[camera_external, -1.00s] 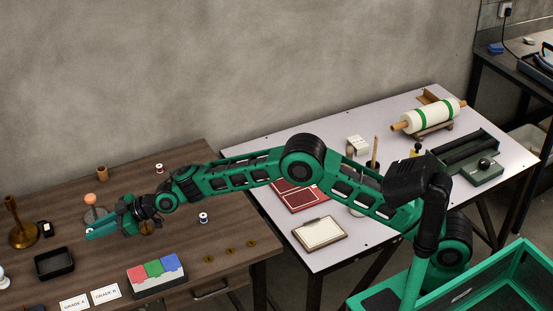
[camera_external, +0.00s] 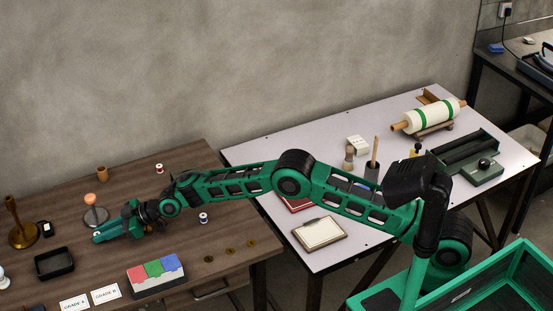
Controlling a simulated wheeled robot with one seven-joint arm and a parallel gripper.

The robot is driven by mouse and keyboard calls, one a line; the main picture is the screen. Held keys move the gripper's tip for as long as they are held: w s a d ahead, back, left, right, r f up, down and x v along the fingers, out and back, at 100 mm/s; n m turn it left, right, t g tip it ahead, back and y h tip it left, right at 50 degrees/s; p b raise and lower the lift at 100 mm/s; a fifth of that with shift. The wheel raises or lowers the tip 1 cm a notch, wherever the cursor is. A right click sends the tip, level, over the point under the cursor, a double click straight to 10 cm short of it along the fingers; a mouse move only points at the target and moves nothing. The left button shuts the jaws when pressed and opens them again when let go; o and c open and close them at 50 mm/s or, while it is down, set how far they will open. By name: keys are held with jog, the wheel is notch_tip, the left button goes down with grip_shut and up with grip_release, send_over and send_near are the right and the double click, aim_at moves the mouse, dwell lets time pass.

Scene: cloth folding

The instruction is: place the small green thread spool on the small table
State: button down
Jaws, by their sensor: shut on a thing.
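My gripper (camera_external: 102,236) is low over the left part of the brown wooden table (camera_external: 120,258), pointing left. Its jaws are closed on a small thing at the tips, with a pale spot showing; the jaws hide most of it. I take it for the small green thread spool, as no other green spool shows. I cannot tell whether it touches the wood. A red-and-white spool (camera_external: 159,169) stands at the back of this table, and a blue-and-white spool (camera_external: 203,217) stands right of my wrist. The pale-topped table (camera_external: 262,152) stands to the right.
A red-green-blue block (camera_external: 156,273) and brass discs (camera_external: 230,251) lie toward the front. A clipboard (camera_external: 320,233) lies on the pale table. Bare wood lies between tray and block.

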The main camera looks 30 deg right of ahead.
jog(key=shift+f, duration=0.1)
jog(key=c, duration=1.6)
grip_release()
jog(key=shift+c, duration=0.2)
jog(key=shift+d, duration=0.1)
jog(key=shift+s+d+r, duration=0.1)
jog(key=shift+d+r, duration=0.15)
jog(key=shift+r, duration=0.1)
jog(key=v, duration=1)
jog(key=shift+s+d+r, duration=0.1)
jog(key=shift+d, duration=0.25)
jog(key=shift+o, duration=0.6)
jog(key=shift+s+d, duration=0.1)
jog(key=shift+d, duration=0.1)
